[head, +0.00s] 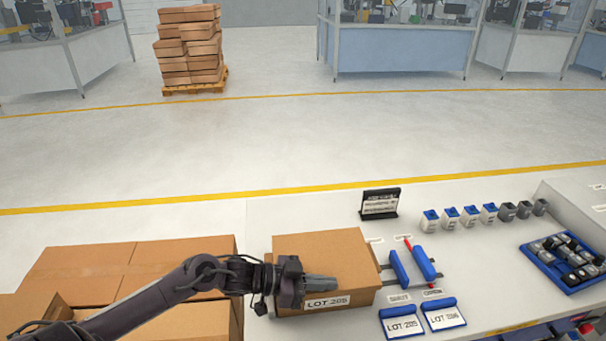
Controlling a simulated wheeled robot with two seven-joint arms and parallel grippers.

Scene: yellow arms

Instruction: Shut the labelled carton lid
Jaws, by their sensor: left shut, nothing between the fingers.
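The labelled carton (335,255) stands on the white table with its brown top facing up. Its top looks flat and closed, but my gripper hides part of the front edge. A white label reading "LOT 205" (325,303) is on its front. My left gripper (335,284) is shut and empty, over the carton's front top edge just above the label. Whether it touches the carton I cannot tell. My right gripper is not in view.
Blue-framed cards (402,325) and blue-handled stamps (424,262) lie right of the carton. A black sign (380,203) stands behind. Small blue and grey blocks (470,215) form a row. A blue tray (562,262) is far right. More cartons (90,270) stand at left.

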